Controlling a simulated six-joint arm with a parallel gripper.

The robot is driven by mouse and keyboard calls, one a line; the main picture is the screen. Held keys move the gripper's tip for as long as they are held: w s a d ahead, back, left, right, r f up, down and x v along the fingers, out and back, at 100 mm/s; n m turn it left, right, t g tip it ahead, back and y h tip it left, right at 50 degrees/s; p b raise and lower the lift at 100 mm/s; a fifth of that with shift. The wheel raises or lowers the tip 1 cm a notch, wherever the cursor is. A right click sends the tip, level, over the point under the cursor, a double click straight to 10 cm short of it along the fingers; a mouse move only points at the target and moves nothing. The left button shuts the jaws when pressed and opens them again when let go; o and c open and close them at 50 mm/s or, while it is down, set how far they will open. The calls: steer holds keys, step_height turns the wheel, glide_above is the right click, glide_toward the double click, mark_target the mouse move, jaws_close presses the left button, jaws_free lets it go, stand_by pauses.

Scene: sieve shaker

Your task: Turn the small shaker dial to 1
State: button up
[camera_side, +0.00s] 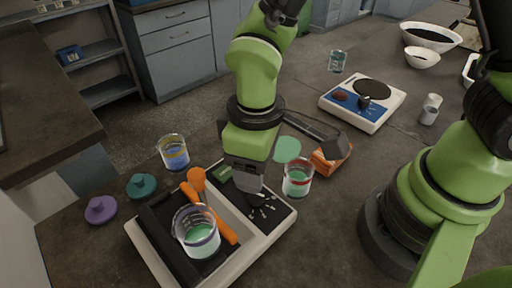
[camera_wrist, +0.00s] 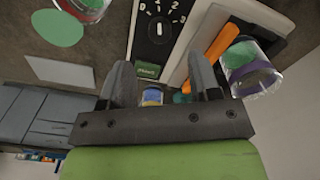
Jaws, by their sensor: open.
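The shaker (camera_side: 281,226) is a pale base with a black control panel; its panel (camera_wrist: 140,45) also shows in the wrist view. The small dial (camera_wrist: 158,30) is a dark round knob ringed by white marks and digits, only partly legible. I cannot tell which digit it points to. In the side view the dial (camera_side: 257,200) is just below my gripper (camera_side: 247,181). In the wrist view my gripper (camera_wrist: 160,70) is open, its two fingers apart with nothing between them. The dial appears beyond the fingertips, and I see no contact.
A beaker of green liquid (camera_side: 202,243) and an orange rod (camera_side: 222,228) lie on the shaker. A second green-liquid beaker (camera_side: 297,183) stands close right of the panel, a blue-liquid beaker (camera_side: 175,158) behind left. An orange block (camera_side: 327,160) and a hot plate (camera_side: 378,119) are further right.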

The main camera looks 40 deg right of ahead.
steer(key=shift+r, duration=1.6)
steer(key=s+d+r+m+t+y, duration=0.1)
steer(key=s+d+r+m+t, duration=0.2)
steer(key=d+r, duration=0.3)
steer(key=s+d+r+m+t+y, duration=0.1)
steer(key=s+d+r+m+t, duration=0.3)
steer(key=r, duration=0.6)
steer(key=s+d+m, duration=0.1)
steer(key=d+m, duration=0.1)
steer(key=d, duration=0.1)
steer(key=shift+s+r, duration=0.15)
steer(key=shift+d, duration=0.1)
